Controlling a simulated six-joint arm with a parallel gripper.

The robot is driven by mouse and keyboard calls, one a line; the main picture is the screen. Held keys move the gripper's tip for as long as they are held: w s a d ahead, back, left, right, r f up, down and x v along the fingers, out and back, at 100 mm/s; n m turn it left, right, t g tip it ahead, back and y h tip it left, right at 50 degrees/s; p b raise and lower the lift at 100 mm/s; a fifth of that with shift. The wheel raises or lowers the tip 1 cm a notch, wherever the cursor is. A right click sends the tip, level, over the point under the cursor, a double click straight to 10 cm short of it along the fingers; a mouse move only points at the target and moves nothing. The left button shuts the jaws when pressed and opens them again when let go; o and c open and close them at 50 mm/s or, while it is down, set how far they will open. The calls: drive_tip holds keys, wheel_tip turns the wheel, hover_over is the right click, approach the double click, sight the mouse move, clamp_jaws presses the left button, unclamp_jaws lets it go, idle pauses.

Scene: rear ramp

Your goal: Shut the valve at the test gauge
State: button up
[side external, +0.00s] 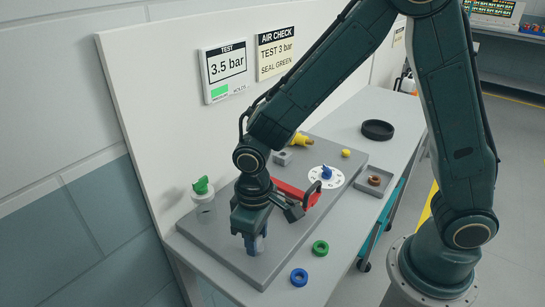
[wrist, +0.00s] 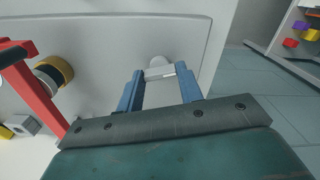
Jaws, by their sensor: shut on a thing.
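My gripper (side external: 257,246) points down at the near left end of the grey plate (side external: 220,232). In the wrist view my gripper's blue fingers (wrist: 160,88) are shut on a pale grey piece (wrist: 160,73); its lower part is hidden. The test gauge panel (side external: 226,70) on the white board reads 3.5 bar with a green field. A red lever (side external: 296,194) lies across the plate behind my wrist; it also shows in the wrist view (wrist: 35,88). A blue knob (side external: 327,173) stands on a white dial. Which part is the valve, I cannot tell.
A green-topped white fitting (side external: 203,190) stands by the plate's left end. A green ring (side external: 320,248) and a blue ring (side external: 299,277) lie in front. A tray (side external: 388,187) holds a brown ring. A black ring (side external: 377,130) lies further back. A sign (side external: 276,53) says TEST 3 bar, SEAL GREEN.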

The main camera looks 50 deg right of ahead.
drive_tip(key=shift+m, duration=1.4)
drive_tip(key=o, duration=1)
drive_tip(key=shift+r, duration=0.15)
wheel_tip(320, 180, up, 14)
drive_tip(key=shift+f, duration=0.2)
